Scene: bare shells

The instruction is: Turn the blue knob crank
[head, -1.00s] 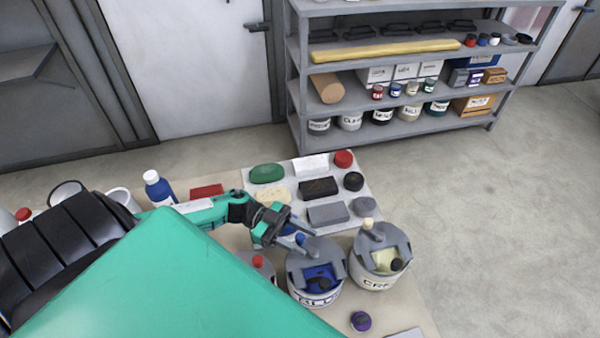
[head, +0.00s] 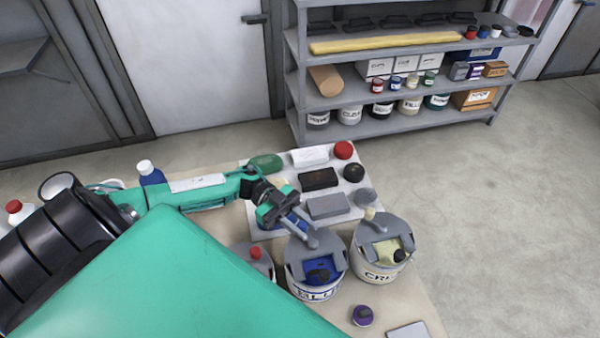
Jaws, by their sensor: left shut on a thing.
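A pot with a blue label and blue contents (head: 325,267) stands near the table's front, under a grey lid with a crank. My left gripper (head: 294,219) is above the back left of this lid, shut on the blue knob crank. The knob itself is mostly hidden by the fingers. The right gripper is not in view.
A pot with a cream knob (head: 383,262) stands close on the right, and one with a red knob (head: 255,254) on the left. Behind is a grey board (head: 349,201) with several blocks and round pieces. A purple-topped jar (head: 362,316) stands in front.

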